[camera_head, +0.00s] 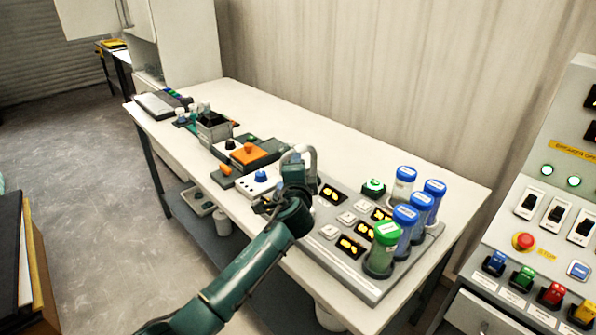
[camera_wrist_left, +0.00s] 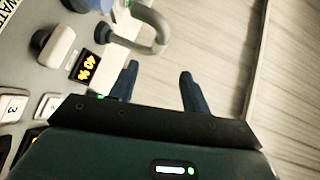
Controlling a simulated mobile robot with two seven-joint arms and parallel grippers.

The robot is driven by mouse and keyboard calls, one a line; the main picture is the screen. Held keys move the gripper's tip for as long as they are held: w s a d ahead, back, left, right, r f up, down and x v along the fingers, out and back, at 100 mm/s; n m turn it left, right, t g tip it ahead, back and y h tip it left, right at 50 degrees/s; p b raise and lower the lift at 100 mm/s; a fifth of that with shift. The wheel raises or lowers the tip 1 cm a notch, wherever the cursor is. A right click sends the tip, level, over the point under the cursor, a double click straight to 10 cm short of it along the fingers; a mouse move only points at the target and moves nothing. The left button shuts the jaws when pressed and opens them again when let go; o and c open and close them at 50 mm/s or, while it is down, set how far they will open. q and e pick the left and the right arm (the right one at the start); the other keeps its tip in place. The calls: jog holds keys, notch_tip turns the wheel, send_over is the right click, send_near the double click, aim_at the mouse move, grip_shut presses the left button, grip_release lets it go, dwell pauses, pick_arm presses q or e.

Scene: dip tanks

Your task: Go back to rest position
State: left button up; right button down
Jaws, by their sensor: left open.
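My left arm reaches in from the bottom of the head view. My left gripper (camera_head: 264,207) is over the middle of the bench, by the white box with a blue knob (camera_head: 260,179). In the left wrist view its two dark fingers (camera_wrist_left: 159,72) are spread with nothing between them. A curved grey spout (camera_wrist_left: 152,28) shows just beyond the fingers, and also behind my wrist in the head view (camera_head: 309,153). A panel with a lit yellow display (camera_wrist_left: 86,65) lies left of the fingers. My right gripper is out of view.
The long white bench (camera_head: 300,122) carries a control panel with several lidded jars, one green-capped (camera_head: 382,250), the others blue-capped. An orange-topped unit (camera_head: 250,152) stands further left. A sloped switch console (camera_head: 545,215) stands at right. Grey floor (camera_head: 80,180) lies open at left.

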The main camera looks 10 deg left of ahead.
pick_arm(q)
jog(key=s+a+f+n+g, duration=0.1)
jog(key=s+f, duration=0.2)
jog(key=s+a+f+n+g, duration=0.1)
jog(key=s+f+n, duration=0.1)
jog(key=s+f, duration=0.1)
jog(key=s+a+f+n+g, duration=0.1)
jog(key=s+f, duration=0.2)
jog(key=s, duration=0.1)
jog(key=shift+s+a+f+n+g, duration=0.1)
jog(key=shift+s+a+n+g, duration=0.1)
jog(key=shift+n+g, duration=0.2)
jog(key=s+a+f+n+g+h, duration=0.1)
jog(key=s+f+n+g, duration=0.15)
jog(key=s, duration=0.85)
jog(key=s+a+f+n+g+h, duration=0.1)
jog(key=s+a+n+g, duration=0.15)
jog(key=s, duration=0.85)
jog(key=s+f+n+g+h, duration=0.1)
jog(key=s+f+n+g, duration=0.2)
jog(key=s, duration=0.8)
jog(key=w+d+f+m+t+h, duration=0.1)
jog(key=w+d+f+t, duration=0.3)
jog(key=f, duration=0.5)
jog(key=shift+w+d+t+h, duration=0.3)
jog(key=shift+d+t+h, duration=0.2)
jog(key=shift+t+h, duration=0.25)
jog(key=shift+c, duration=0.6)
